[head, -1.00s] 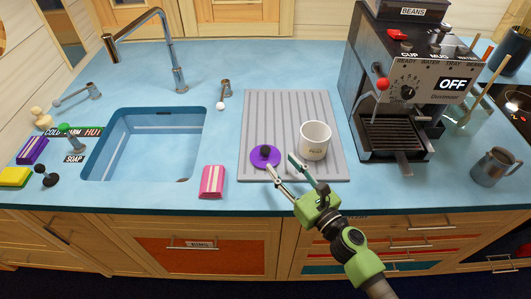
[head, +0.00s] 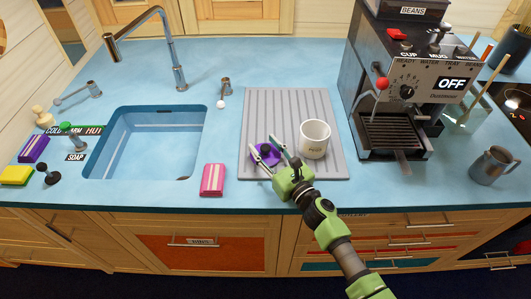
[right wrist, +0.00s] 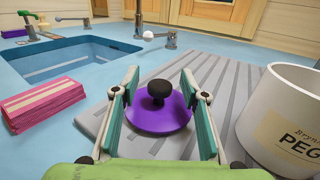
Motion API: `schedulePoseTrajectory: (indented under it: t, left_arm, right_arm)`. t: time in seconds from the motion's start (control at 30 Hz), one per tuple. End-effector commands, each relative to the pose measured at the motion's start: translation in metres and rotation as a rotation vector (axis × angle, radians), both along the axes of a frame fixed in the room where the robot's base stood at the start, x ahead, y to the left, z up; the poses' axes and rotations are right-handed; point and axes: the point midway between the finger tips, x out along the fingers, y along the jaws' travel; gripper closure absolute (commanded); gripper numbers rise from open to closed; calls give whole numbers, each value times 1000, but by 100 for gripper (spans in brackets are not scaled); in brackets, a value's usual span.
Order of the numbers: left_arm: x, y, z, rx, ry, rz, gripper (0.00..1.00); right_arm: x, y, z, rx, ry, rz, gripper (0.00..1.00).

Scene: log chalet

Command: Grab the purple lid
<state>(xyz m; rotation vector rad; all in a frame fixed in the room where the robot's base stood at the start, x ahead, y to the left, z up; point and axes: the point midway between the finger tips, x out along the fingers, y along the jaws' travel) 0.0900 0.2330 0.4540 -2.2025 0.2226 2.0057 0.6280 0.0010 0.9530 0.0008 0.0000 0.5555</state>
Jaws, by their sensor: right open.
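The purple lid (head: 256,155) lies on the grey ribbed drainboard, left of the white mug. In the right wrist view the lid (right wrist: 158,124) shows as a purple disc with a black round knob. My right gripper (head: 265,149) is open, with its two fingers on either side of the lid's knob. In the right wrist view the gripper (right wrist: 160,108) has both teal finger pads apart, and neither touches the knob. The gripper partly covers the lid in the head view. My left gripper is not in view.
The white mug (head: 315,140) stands close on the right, its label partly readable in the wrist view. A pink striped sponge (head: 212,180) lies to the left, by the sink (head: 145,145). The coffee machine (head: 405,85) stands at the right. The drainboard (head: 285,105) is clear behind.

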Motion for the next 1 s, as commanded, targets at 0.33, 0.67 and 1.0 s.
schedulePoseTrajectory:
  t: [0.33,0.67,1.0]
  left_arm:
    - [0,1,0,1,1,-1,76]
    - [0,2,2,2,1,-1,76]
    - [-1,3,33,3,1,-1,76]
  right_arm:
    - [0,0,0,-1,-1,0,100]
    - [0,-1,5,-3,-2,0,100]
    - [-25,7,69,-5,-4,5,100]
